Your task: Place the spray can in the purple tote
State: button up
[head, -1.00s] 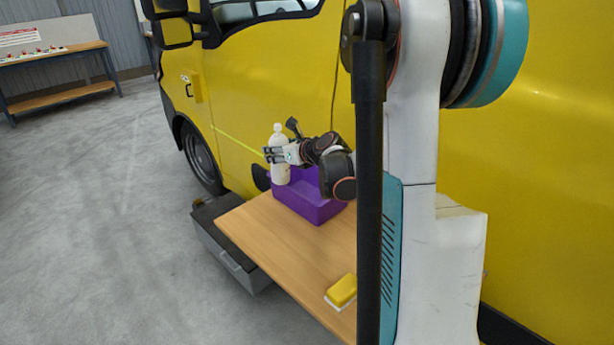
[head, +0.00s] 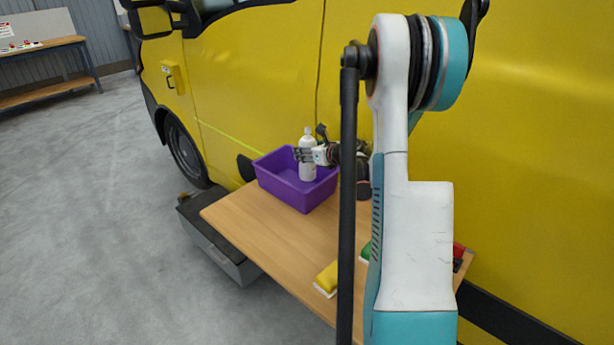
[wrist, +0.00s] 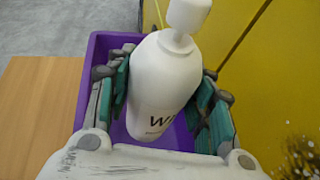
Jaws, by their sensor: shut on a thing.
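The white spray can (head: 308,168) is upright in my gripper (head: 304,155), over the right part of the purple tote (head: 292,198). In the wrist view the can (wrist: 165,85) fills the space between the green-padded fingers of my gripper (wrist: 165,90), which press on both its sides. The tote (wrist: 97,60) shows behind and below the can. The tote stands on the wooden table near its far end. I cannot tell whether the base of the can touches the tote's floor.
The wooden table (head: 255,228) has bare room in front of the tote. A yellow sponge-like block (head: 326,278) lies near its front edge. The yellow van (head: 240,90) stands close behind the table. A grey box (head: 215,240) is on the floor at the left.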

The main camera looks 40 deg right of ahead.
aim_at(307, 171)
notch_tip(307, 171, down, 8)
jog(key=shift+f+b, duration=0.15)
jog(key=shift+b, duration=0.9)
jog(key=shift+f, duration=0.1)
jog(key=o, duration=1.4)
jog(key=shift+o, duration=0.2)
jog(key=shift+r, duration=0.2)
jog(key=p+v, duration=0.2)
jog(key=v, duration=1)
